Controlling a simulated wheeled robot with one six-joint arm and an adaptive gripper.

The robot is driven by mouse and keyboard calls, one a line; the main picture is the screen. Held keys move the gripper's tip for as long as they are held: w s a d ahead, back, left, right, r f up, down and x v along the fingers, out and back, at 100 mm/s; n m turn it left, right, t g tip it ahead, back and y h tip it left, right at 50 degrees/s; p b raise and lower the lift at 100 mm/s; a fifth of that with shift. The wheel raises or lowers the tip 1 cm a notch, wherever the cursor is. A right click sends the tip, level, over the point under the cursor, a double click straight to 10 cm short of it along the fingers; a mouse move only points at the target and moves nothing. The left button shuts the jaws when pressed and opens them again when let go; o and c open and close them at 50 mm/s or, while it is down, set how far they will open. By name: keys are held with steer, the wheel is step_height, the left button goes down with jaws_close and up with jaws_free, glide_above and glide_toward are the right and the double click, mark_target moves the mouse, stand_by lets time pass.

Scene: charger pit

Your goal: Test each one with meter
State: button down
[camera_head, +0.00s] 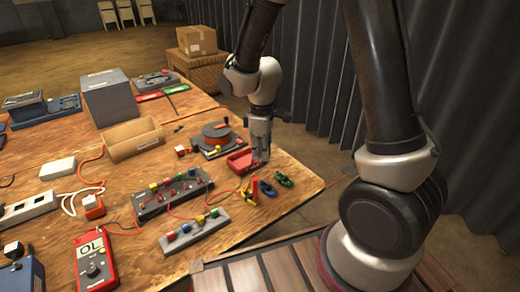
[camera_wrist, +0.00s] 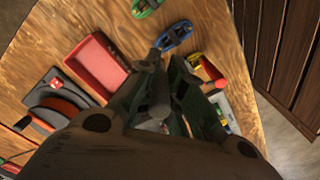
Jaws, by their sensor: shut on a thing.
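The red meter (camera_head: 94,262) lies at the table's front left, with "OL" on its display. My gripper (camera_head: 261,160) points down over the table's right part, beside the small red tray (camera_head: 240,162). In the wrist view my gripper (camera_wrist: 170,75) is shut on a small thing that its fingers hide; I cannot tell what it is. The tray (camera_wrist: 95,66) looks empty there. A blue clip (camera_wrist: 176,38) and a green clip (camera_wrist: 146,7) lie beyond the fingertips. A grey strip with coloured terminals (camera_head: 194,230) lies in front.
A dark terminal board (camera_head: 172,195) with red leads lies left of the tray. A cable reel (camera_head: 215,138) stands behind it. An open cardboard box (camera_head: 133,142), a grey box (camera_head: 109,99) and a power strip (camera_head: 27,209) take up the left. Bare wood borders the right table edge.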

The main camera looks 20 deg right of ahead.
steer(key=shift+f, duration=2.95)
steer(key=shift+f, duration=0.9)
steer(key=c, duration=1.1)
jaws_free()
steer(key=shift+c, duration=0.2)
steer(key=shift+r, duration=0.1)
steer(key=shift+r, duration=3.7)
